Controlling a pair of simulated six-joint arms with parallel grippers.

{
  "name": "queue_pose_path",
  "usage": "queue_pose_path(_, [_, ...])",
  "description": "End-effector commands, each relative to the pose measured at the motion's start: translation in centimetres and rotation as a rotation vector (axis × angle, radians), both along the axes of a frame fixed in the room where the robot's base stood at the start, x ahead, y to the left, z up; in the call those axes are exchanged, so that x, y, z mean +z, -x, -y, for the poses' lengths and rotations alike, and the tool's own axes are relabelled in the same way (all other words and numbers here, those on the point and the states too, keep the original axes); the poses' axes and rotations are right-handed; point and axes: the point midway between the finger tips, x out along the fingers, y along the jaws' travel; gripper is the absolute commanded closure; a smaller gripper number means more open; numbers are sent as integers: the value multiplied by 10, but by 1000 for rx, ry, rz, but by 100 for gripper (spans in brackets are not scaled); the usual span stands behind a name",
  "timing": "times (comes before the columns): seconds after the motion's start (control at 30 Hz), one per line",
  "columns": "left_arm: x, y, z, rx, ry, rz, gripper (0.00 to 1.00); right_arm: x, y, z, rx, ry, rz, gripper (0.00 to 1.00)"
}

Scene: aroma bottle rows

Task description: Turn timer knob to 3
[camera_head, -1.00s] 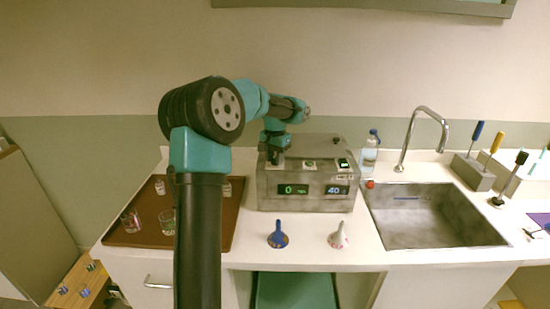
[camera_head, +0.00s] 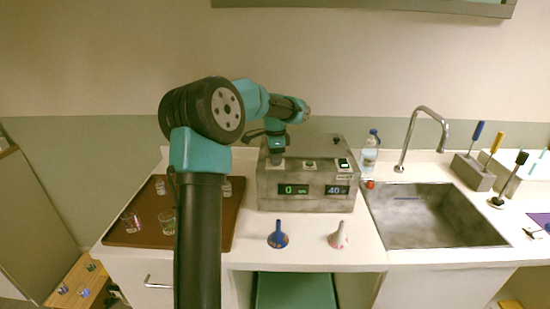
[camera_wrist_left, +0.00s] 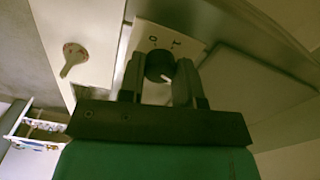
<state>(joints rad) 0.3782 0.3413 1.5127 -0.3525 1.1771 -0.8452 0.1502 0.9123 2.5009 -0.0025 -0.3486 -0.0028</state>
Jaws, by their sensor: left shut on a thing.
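The grey machine (camera_head: 300,204) on the counter has a sloped control panel and two displays, reading 0 and 40. My left gripper (camera_head: 277,158) points down at the left part of that panel and hides the knob in the head view. In the left wrist view, the black timer knob (camera_wrist_left: 159,66) sits between the two fingers of my left gripper (camera_wrist_left: 160,80), which is shut on it. A white pointer line shows on the knob. A pale label plate (camera_wrist_left: 165,38) beyond it bears small marks, apparently 0 and 1. My right gripper is not in view.
A green button (camera_head: 309,165) and a switch (camera_head: 343,164) are beside my gripper on the panel. A brown tray (camera_head: 215,236) with glasses is left; a sink (camera_head: 425,222) is right.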

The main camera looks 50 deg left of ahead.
Motion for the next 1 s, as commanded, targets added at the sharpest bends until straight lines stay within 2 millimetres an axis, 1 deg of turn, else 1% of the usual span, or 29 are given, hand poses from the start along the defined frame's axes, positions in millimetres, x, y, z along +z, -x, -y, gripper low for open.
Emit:
queue_pose_path(0.2, [2,-1,0,-54,-2,5,92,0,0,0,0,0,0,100])
queue_pose_path(0.6, [2,-1,0,-62,-2,5,92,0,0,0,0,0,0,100])
queue_pose_path(0.63, [2,-1,0,-62,-2,5,67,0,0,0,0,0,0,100])
queue_pose_path(0.87, [1,-1,0,-61,-1,3,45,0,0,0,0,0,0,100])
queue_pose_path(0.9, [1,0,0,-61,-1,3,43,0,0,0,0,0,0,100])
queue_pose_path(1.0, [1,0,0,-61,-1,2,43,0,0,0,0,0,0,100])
